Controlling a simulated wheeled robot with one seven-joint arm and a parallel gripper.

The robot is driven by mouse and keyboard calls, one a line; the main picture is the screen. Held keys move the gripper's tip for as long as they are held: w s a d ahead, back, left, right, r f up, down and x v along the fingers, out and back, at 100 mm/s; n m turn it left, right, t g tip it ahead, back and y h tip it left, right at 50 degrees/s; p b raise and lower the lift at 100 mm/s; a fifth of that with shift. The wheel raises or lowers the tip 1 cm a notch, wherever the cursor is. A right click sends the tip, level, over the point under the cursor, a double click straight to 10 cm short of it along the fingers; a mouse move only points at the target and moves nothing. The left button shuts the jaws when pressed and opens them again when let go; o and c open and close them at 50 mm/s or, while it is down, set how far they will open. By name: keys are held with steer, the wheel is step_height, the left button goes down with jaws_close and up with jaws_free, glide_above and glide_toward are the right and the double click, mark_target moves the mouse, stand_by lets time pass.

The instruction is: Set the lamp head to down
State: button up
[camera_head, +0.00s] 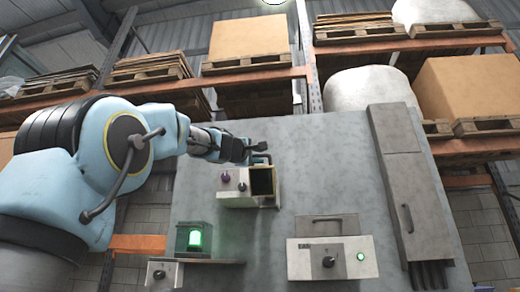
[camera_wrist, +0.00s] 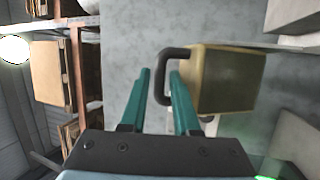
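A yellowish box with a dark face (camera_head: 262,181) stands out from the grey panel in the head view. I take it to be the lamp head, though I cannot be sure. It shows large in the wrist view (camera_wrist: 228,80), with a dark C-shaped handle (camera_wrist: 162,82) on its left side. My gripper (camera_wrist: 160,76) has two teal fingers standing apart, with the handle's bar between them in the picture. I see gaps beside the bar and no clear contact. In the head view my gripper (camera_head: 258,149) is just above the box.
A green-lit lamp housing (camera_head: 195,238) sits on a shelf with a knob box below. A white control box (camera_head: 332,259) with a knob and green light is at lower right. A tall grey cabinet (camera_head: 405,190) stands right. Pallet racks lie behind the panel.

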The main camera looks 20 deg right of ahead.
steer(key=shift+w+d+r, duration=0.15)
steer(key=shift+w+d, duration=0.25)
steer(key=shift+d, duration=0.05)
jaws_close()
stand_by(1.2)
